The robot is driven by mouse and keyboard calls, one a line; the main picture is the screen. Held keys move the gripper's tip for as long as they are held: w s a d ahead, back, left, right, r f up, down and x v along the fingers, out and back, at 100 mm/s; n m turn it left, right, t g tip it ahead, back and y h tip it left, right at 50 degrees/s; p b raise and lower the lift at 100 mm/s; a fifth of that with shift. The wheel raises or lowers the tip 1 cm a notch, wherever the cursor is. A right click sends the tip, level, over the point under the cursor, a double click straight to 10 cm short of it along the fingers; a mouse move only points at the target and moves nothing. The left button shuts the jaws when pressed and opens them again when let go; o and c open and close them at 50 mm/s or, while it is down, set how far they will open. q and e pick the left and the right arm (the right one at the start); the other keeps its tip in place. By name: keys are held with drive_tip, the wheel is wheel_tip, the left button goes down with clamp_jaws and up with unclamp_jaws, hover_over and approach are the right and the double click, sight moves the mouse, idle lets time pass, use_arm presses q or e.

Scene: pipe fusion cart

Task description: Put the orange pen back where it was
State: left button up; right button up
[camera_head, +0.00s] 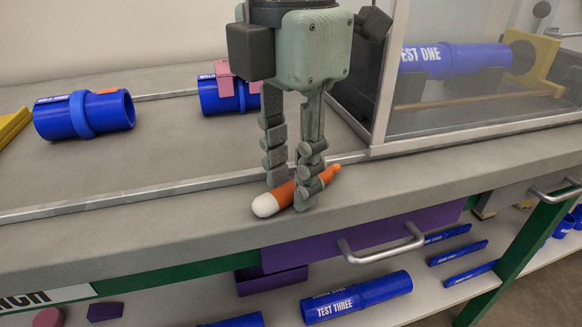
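The orange pen (285,194) has a white rounded end (265,205) towards the lower left and a narrow orange tip towards the upper right. It lies slantwise at the front part of the grey worktop. My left gripper (292,188) points down from above and is shut on the pen, with one finger on each side of its middle. The right finger hides part of the barrel. Whether the pen touches the worktop or is just above it, I cannot tell. My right gripper is not in view.
Blue pipes (85,114) and (226,96) lie at the back left of the worktop (150,232). A clear-walled enclosure (480,85) with a blue pipe stands at the right. A purple drawer (350,237) and a lower shelf with pipes are below. The front left worktop is clear.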

sight(291, 185)
use_arm(q)
drive_tip(key=shift+o, duration=0.8)
drive_tip(key=shift+r, duration=0.45)
wheel_tip(291, 185, up, 11)
drive_tip(key=p, duration=0.1)
drive_tip(key=shift+r, duration=0.2)
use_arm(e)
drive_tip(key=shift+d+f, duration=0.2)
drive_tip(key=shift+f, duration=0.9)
